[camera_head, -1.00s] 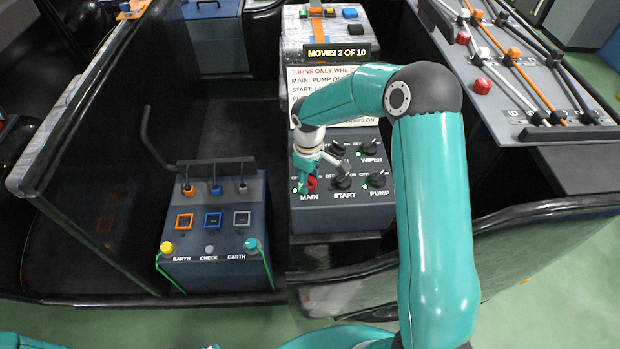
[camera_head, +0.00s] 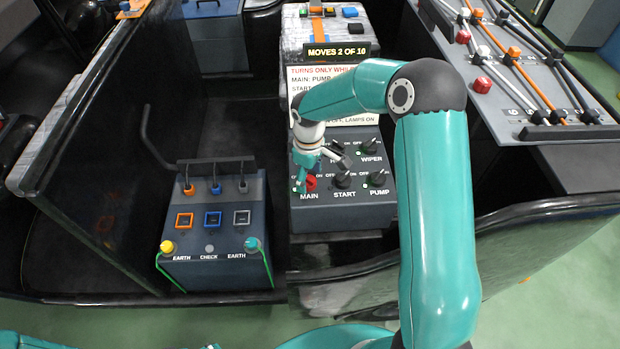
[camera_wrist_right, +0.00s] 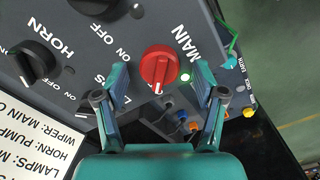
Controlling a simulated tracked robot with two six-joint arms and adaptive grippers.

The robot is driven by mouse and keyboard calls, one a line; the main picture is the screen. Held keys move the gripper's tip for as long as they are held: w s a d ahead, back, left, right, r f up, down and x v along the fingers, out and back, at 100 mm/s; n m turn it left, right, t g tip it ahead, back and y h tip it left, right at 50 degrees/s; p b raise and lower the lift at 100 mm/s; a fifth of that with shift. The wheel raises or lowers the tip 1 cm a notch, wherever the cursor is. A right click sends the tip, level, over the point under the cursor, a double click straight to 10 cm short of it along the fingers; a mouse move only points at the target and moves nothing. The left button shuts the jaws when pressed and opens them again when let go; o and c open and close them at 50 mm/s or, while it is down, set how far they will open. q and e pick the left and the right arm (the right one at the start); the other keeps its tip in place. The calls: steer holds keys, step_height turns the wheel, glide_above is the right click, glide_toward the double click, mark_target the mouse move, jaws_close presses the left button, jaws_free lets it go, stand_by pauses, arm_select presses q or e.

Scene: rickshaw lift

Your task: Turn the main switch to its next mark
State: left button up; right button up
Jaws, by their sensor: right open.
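The main switch is a red rotary knob (camera_wrist_right: 158,65) on the sloping grey switch panel (camera_wrist_right: 100,20), beside the word MAIN. In the wrist view its white mark faces the gripper side. In the head view the red knob (camera_head: 311,184) shows at the panel's lower left, partly hidden by my gripper. My right gripper (camera_wrist_right: 161,79) is open, with one finger on each side of the knob's near edge; a gap shows between each finger and the knob. It also shows in the head view (camera_head: 320,172). My left gripper is out of view.
Other black knobs surround the main switch, including HORN (camera_wrist_right: 32,62), START (camera_head: 343,180), PUMP (camera_head: 378,179) and WIPER (camera_head: 369,147). A lit green lamp (camera_wrist_right: 185,77) is beside MAIN. A display (camera_head: 338,51) reads MOVES 2 OF 10. An earth box (camera_head: 215,262) stands left.

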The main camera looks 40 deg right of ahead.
mark_target(309, 178)
step_height(309, 178, up, 11)
steer(key=shift+f, duration=0.2)
